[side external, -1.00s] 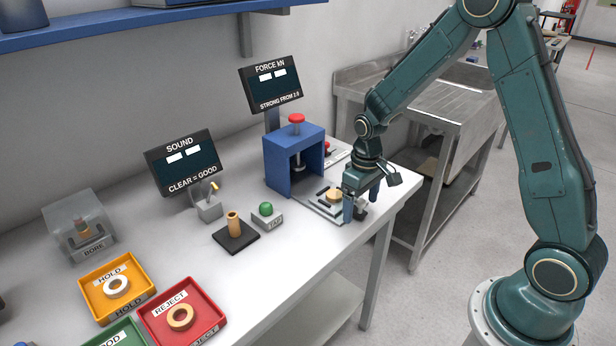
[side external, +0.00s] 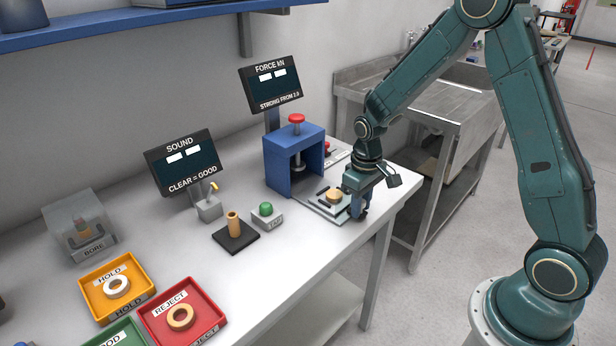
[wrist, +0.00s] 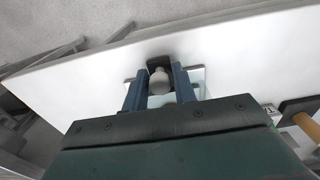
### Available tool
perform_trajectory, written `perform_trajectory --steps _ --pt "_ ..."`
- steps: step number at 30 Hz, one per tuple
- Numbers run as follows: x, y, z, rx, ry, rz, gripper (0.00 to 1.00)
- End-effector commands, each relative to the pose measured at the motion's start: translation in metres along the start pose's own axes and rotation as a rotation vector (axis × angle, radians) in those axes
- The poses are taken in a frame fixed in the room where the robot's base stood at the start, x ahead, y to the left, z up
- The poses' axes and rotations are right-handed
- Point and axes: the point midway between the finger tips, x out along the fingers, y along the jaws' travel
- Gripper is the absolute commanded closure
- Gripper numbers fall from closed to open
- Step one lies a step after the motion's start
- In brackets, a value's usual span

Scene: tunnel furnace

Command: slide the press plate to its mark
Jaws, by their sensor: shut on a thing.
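The press plate (side external: 322,213) is a pale flat plate with dark strips on it, lying on the bench in front of the blue press (side external: 294,155). A tan ring (side external: 333,197) sits on the plate. My gripper (side external: 358,212) is down at the plate's right end. In the wrist view the plate (wrist: 197,78) shows behind the fingers, and my gripper (wrist: 160,78) is shut on a grey round knob (wrist: 159,82) between them. The plate's mark cannot be made out.
A grey box with a green button (side external: 266,214) and a dark stand with a tan cylinder (side external: 235,226) are left of the plate. Orange (side external: 117,285) and red (side external: 181,314) trays stand further left. The bench's front edge is close to my gripper.

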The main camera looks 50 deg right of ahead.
Motion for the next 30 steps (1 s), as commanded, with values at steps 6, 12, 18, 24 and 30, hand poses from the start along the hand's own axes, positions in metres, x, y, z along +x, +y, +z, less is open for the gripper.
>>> perform_trajectory --steps 6,12,18,24,30 --pt "0.000 0.000 0.000 0.001 0.001 0.001 0.86" --pt "0.000 0.000 -0.003 0.000 0.001 0.001 0.86" --pt "0.000 0.001 -0.010 0.000 0.001 0.001 0.86" --pt "-0.001 0.001 -0.017 0.000 0.003 0.001 0.86" --pt "0.000 0.001 -0.024 0.001 0.002 0.002 0.86"
